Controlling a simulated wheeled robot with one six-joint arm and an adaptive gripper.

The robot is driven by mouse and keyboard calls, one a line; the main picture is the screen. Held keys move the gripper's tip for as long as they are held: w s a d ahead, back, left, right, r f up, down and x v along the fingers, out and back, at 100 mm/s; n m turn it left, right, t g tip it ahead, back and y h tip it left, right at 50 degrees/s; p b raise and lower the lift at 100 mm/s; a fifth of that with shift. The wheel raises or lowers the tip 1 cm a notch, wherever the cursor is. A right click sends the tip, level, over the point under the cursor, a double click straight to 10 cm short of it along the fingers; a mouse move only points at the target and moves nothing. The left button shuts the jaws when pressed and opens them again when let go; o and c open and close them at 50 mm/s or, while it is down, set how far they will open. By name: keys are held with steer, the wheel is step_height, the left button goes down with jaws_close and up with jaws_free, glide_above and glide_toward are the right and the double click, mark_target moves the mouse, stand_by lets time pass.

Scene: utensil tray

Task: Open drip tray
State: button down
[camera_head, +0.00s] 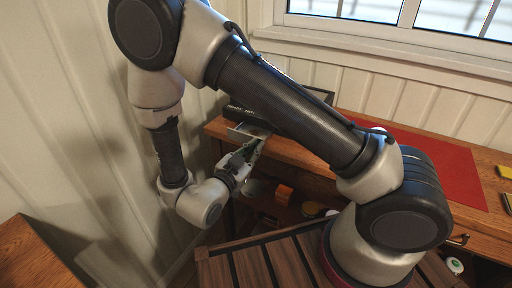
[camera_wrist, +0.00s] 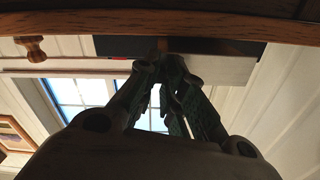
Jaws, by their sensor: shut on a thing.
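The drip tray (camera_head: 246,130) shows as a pale grey piece at the front of a black box on the wooden desk, near the desk's left end. In the wrist view its pale panel (camera_wrist: 225,68) lies just right of the fingertips. My gripper (camera_head: 256,145) is at the tray's front, by the desk edge. In the wrist view my gripper (camera_wrist: 172,62) has its fingers converged and shut on the tray's front part. The exact grip point is hidden behind the fingers. My arm covers part of the black box in the head view.
The black box (camera_head: 243,114) sits on the wooden desk (camera_head: 322,168), with a wall close on the left. A red mat (camera_head: 440,168) covers the desk's right part. An orange block (camera_head: 284,194) and other items sit below the desktop. A window is behind.

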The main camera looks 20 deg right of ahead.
steer(key=shift+r, duration=0.15)
steer(key=c, duration=1.7)
jaws_free()
steer(key=shift+s+a, duration=0.1)
steer(key=v, duration=1.1)
steer(key=shift+s+a, duration=0.25)
steer(key=shift+a, duration=0.05)
